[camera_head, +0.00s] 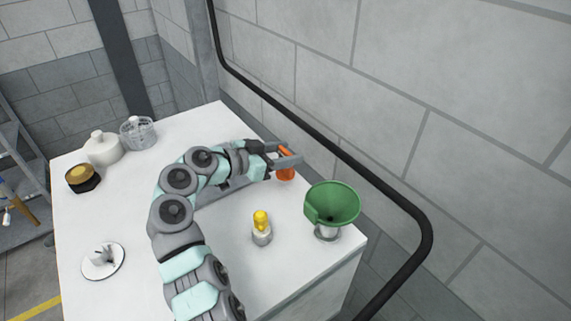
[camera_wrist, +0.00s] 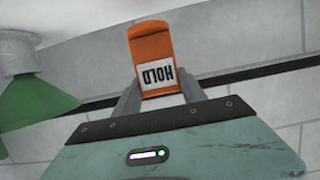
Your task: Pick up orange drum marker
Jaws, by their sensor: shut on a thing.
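The orange drum marker (camera_wrist: 151,46) has a white label reading "HOLD" and shows upside down in the wrist view. My gripper (camera_wrist: 155,96) is shut on it, with a grey finger on each side of its labelled end. In the head view, the orange marker (camera_head: 286,172) is at the far right edge of the white table, partly covered by the fingers of my gripper (camera_head: 288,161). I cannot tell from this view whether the marker touches the table top.
A green funnel (camera_head: 335,203) on a metal base stands close to the marker's right. A yellow-topped bottle (camera_head: 261,228) stands nearer. A white jug (camera_head: 102,148), a clear container (camera_head: 138,133) and a gold-topped black item (camera_head: 83,178) are at left. A black pipe (camera_head: 330,148) runs along the wall.

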